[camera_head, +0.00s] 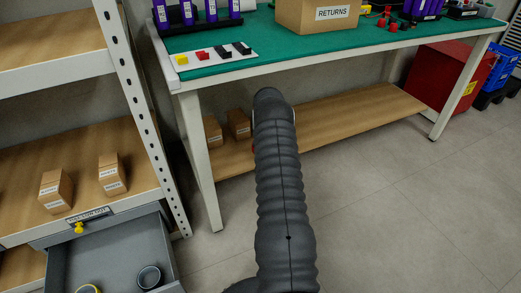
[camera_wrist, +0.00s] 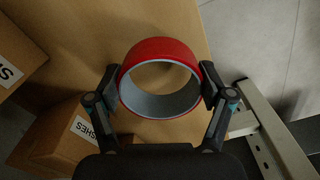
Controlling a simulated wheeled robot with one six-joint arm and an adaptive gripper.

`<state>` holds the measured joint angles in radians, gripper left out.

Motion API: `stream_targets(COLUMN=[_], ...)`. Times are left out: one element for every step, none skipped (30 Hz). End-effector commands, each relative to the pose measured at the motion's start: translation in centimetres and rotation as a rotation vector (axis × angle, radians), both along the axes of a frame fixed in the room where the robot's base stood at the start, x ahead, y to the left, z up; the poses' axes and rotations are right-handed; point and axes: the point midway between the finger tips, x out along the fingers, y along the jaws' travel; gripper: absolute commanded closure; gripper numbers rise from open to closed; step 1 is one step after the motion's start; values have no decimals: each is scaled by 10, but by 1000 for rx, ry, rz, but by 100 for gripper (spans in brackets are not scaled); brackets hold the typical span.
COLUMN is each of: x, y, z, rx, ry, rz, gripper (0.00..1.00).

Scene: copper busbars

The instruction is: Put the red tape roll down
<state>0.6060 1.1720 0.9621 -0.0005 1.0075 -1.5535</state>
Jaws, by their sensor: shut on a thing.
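The red tape roll (camera_wrist: 160,51) shows in the wrist view, with a red outside and a grey inner ring. My gripper (camera_wrist: 160,88) is shut on it, one finger against each side of the roll. Behind the roll is the wooden lower shelf (camera_wrist: 100,30) of the workbench; I cannot tell whether the roll touches it. In the head view my arm reaches toward that lower shelf (camera_head: 340,125) and hides the gripper and nearly all of the roll.
Cardboard boxes (camera_wrist: 65,135) stand on the shelf at the left of the wrist view. A white bench leg (camera_head: 203,165) is left of my arm. An open grey drawer (camera_head: 110,255) juts out at lower left. The lower shelf's right part is clear.

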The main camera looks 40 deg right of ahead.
Motion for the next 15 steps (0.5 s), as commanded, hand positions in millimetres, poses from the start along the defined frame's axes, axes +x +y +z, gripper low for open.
stream_targets(x=[1,0,0,0,0,0,0,-1,-1,-1,-1,-1,-2,-2,-2], y=[1,1,0,0,-1,-1,-2,-2,-2,-2,-3,-3,-3,-3,-3], z=[-11,-15,-19,-21,-21,-21,-21,-20,-20,-20,-20,-21,-22,-23,-24], rx=[1,0,0,0,0,-1,-1,-1,-1,-1,-1,-1,0,0,0], ry=[1,0,0,0,0,-1,-1,-1,-1,-1,-1,-1,0,0,0], rz=[1,1,1,0,-1,-1,-2,-2,-3,-3,-4,-4,-4,-4,-4], gripper=[54,54,54,54,54,54,54,54,54,54,54,54,54,54,54])
